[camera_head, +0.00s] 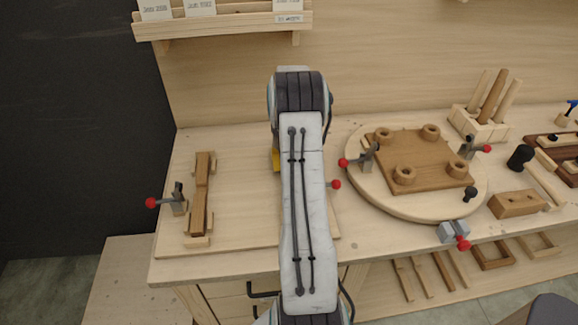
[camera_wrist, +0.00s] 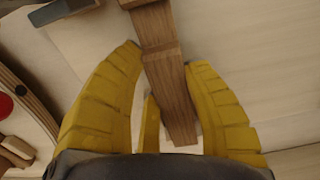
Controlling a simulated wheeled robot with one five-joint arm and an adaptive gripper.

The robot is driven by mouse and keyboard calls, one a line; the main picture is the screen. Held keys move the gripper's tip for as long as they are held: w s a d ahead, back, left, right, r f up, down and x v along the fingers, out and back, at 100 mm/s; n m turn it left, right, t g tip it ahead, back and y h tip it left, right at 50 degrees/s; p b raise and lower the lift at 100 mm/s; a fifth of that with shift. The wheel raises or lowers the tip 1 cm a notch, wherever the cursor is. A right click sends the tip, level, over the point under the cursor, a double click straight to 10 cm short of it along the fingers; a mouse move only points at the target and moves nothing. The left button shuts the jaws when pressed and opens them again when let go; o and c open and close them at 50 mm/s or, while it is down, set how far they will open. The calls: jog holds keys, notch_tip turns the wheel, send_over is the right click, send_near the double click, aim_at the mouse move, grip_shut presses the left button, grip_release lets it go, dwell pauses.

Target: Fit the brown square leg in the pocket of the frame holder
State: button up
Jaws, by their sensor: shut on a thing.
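A brown square leg (camera_wrist: 172,95) runs between the yellow fingers of my gripper (camera_wrist: 163,55) in the wrist view, and my gripper is shut on it. The leg's near end hangs free between the fingers; at its far end it meets or overlaps another brown piece (camera_wrist: 150,18), and I cannot tell whether they touch. In the head view only a yellow bit of my gripper (camera_head: 275,160) shows beside my arm, which hides the leg. I cannot make out the holder's pocket in either view.
At left on the bench, brown bars (camera_head: 200,193) lie in a jig beside a red-knobbed clamp (camera_head: 178,200). At right, a round turntable (camera_head: 358,186) bears a brown seat plate (camera_head: 440,160) with several rings. A peg block (camera_head: 478,125) stands behind it. A shelf (camera_head: 225,24) hangs above.

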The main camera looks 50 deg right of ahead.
jog(key=shift+s+a+f, duration=0.1)
jog(key=shift+f, duration=0.2)
jog(key=o, duration=1.3)
